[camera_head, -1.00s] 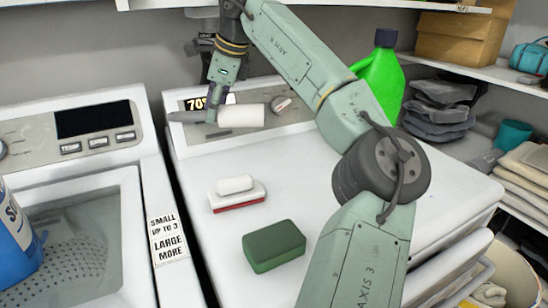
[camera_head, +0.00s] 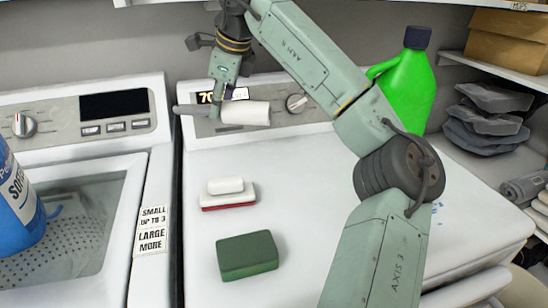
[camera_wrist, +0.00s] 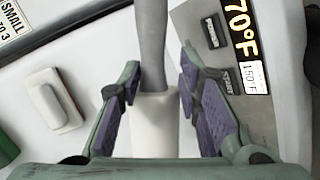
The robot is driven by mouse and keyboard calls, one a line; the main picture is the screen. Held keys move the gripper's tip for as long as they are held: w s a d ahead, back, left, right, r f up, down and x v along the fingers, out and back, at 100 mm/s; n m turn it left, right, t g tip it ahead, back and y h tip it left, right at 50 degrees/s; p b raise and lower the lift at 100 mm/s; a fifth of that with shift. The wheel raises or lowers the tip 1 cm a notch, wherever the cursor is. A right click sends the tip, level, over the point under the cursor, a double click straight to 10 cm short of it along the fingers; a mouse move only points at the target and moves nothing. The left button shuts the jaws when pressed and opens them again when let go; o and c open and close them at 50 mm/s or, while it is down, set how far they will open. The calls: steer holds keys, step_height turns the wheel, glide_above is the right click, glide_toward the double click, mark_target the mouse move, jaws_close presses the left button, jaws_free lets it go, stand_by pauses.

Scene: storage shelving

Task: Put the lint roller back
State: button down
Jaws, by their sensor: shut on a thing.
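The lint roller (camera_head: 245,112) has a white roll and a grey handle. It lies sideways in my gripper (camera_head: 215,110), above the back of the white dryer top, in front of its control panel. In the wrist view my gripper (camera_wrist: 160,105) has its purple-padded fingers on both sides of the lint roller (camera_wrist: 152,125), near where the handle meets the roll. The near end of the roll is hidden by the gripper's body.
A white and red brush (camera_head: 228,193) and a green sponge (camera_head: 247,256) lie on the dryer top (camera_head: 310,220). A green jug (camera_head: 408,85) stands behind my arm at the back right. A blue bottle (camera_head: 15,205) is at the far left on the washer. A shelf edge (camera_head: 180,3) runs overhead.

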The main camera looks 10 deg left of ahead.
mark_target(231, 111)
step_height(231, 111, down, 10)
steer(key=shift+s+r+p, duration=0.1)
steer(key=shift+p, duration=0.9)
steer(key=c, duration=1.2)
jaws_free()
steer(key=shift+f, duration=0.2)
steer(key=shift+o, duration=0.2)
steer(key=shift+r, duration=0.25)
steer(key=b+v, duration=0.2)
steer(key=v, duration=0.9)
steer(key=shift+s+d+r, duration=0.15)
steer(key=shift+s+r, duration=0.05)
steer(key=shift+r, duration=0.1)
